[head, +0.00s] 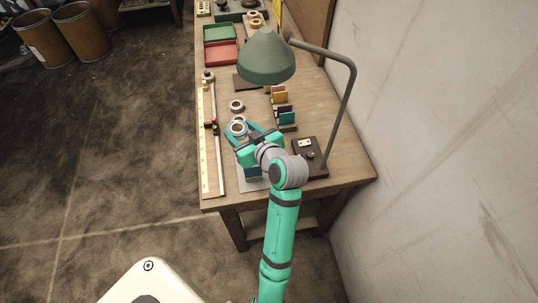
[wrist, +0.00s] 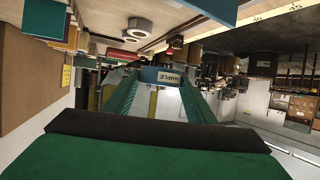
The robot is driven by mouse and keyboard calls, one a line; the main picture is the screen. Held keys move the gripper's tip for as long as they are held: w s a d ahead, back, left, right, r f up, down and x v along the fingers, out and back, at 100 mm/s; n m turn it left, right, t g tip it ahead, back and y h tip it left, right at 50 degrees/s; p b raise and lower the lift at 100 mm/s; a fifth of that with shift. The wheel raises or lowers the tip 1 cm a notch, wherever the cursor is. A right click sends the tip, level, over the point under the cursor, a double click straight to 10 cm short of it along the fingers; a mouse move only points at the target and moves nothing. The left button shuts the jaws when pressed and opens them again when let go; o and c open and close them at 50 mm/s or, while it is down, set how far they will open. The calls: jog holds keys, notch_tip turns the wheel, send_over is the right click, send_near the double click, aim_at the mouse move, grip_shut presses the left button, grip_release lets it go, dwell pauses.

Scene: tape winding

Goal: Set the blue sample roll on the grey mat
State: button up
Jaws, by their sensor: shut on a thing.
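The blue sample roll (head: 238,128) is held between the fingertips of my gripper (head: 252,134), above the worktable. In the wrist view the roll (wrist: 172,76) shows its blue side with a pale SAMPLE label, upside down in the picture, between the green fingers of my gripper (wrist: 160,82). The gripper is shut on it. The grey mat (head: 245,186) lies near the front end of the table, mostly hidden under my arm. The roll is beyond the mat in the head view, apart from it.
A green desk lamp (head: 267,57) arches over the table (head: 345,168) from a dark base (head: 310,152). A pale ruler (head: 206,150) and a metal bar run along the left edge. Another roll (head: 236,106), a rack of coloured cards (head: 284,115) and red and green trays stand farther back.

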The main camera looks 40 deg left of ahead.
jog(key=w+d+f, duration=0.1)
jog(key=d+f, duration=0.1)
jog(key=w+d+f, duration=0.2)
jog(key=d, duration=0.1)
jog(key=w+d+f, duration=0.1)
jog(key=d+f, duration=0.1)
jog(key=f, duration=0.1)
jog(key=shift+w+d+f, duration=0.1)
jog(key=shift+w+d, duration=0.05)
jog(key=shift+d, duration=0.15)
jog(key=shift+w+d+f, duration=0.1)
jog(key=shift+d+f, duration=0.05)
jog(key=shift+f, duration=0.8)
jog(key=shift+w+d+f, duration=0.1)
jog(key=shift+d+f, duration=0.05)
jog(key=shift+f, duration=0.75)
jog(key=o, duration=0.7)
jog(key=shift+f, duration=0.15)
jog(key=shift+c, duration=0.2)
jog(key=shift+o, duration=0.4)
